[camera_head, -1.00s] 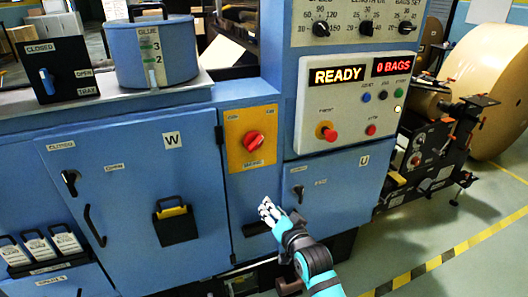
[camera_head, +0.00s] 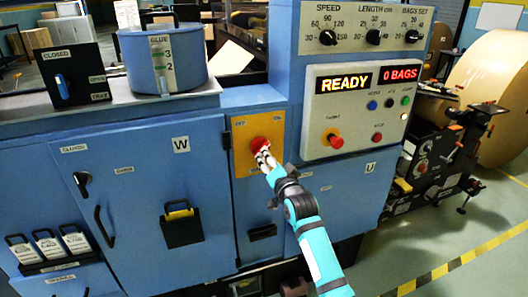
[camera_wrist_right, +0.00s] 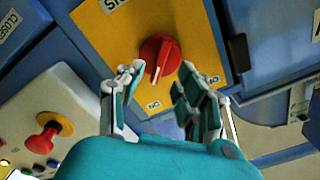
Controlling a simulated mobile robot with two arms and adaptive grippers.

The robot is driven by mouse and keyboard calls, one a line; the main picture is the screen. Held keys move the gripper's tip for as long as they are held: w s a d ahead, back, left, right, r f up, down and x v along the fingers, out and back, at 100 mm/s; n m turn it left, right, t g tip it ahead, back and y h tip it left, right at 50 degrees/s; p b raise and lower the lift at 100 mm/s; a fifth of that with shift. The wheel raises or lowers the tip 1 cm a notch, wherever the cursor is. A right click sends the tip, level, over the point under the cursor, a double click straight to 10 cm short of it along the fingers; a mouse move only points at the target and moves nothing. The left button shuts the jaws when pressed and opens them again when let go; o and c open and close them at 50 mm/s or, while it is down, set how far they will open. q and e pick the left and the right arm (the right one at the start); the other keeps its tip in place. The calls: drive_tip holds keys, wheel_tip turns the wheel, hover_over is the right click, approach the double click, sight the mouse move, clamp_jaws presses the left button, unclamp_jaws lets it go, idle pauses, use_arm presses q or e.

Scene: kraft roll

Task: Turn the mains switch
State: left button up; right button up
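The mains switch is a red rotary knob (camera_head: 259,145) on a yellow plate (camera_head: 240,128) on the blue machine front. In the right wrist view the red knob (camera_wrist_right: 159,57) shows between and just beyond my fingertips, with the yellow plate (camera_wrist_right: 100,25) around it. My right gripper (camera_head: 264,157) is at the knob and hides part of it in the head view. In the right wrist view my right gripper (camera_wrist_right: 158,80) is open, one finger on either side of the knob's near edge. I cannot tell whether they touch it. My left gripper is not in view.
A white panel with the READY display (camera_head: 344,83) and a red mushroom button (camera_head: 334,139) is right of the switch. A blue door with a black pocket (camera_head: 182,228) is at left. A blue glue pot (camera_head: 163,58) stands above. Striped floor tape (camera_head: 455,263) lies right.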

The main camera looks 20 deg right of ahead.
sight(261, 148)
drive_tip(key=shift+w+a, duration=0.1)
drive_tip(key=shift+w, duration=2.15)
drive_tip(key=shift+c, duration=0.4)
clamp_jaws()
